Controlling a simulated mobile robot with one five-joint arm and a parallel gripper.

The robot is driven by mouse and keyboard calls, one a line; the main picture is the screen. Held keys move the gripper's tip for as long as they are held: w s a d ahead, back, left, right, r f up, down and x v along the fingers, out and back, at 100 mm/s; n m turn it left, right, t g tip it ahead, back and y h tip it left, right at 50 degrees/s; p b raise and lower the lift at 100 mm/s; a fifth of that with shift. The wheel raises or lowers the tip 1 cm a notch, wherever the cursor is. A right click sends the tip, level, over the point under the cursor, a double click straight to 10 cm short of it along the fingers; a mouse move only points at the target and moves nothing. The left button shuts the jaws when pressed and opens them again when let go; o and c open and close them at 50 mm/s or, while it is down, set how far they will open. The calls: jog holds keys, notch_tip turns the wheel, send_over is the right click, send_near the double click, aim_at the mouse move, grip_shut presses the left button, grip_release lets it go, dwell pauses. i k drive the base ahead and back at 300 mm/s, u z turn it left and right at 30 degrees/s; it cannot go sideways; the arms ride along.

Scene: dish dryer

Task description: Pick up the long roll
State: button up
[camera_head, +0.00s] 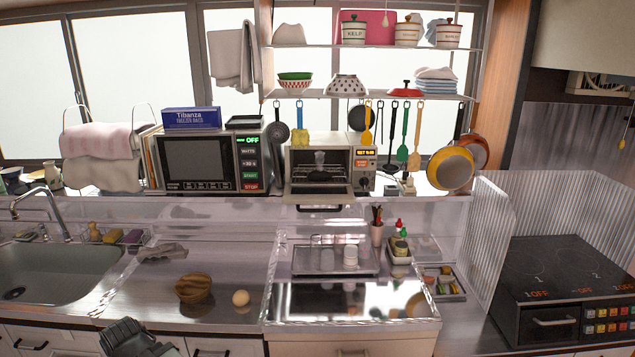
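I cannot make out for certain a long roll. A brown, ridged, rounded thing (194,288) lies on the steel counter right of the sink; I cannot tell whether it is a roll or a wooden bowl. A small pale tan, egg-shaped thing (240,298) lies just right of it, apart from it. My gripper (137,338) shows dark at the bottom edge, in front of and below the brown thing, apart from it in the picture. Its lower part is cut off by the frame, and its fingers are too unclear to tell open from shut.
A grey crumpled cloth (162,252) lies behind the brown thing. The sink (50,275) is at left. A tray (335,268) with cups stands on the counter to the right. A microwave (211,160) and a toaster oven (318,165) stand on the raised ledge behind.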

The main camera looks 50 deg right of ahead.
aim_at(316, 176)
jog(key=z, duration=0.15)
jog(key=i, duration=0.85)
jog(key=u, duration=0.05)
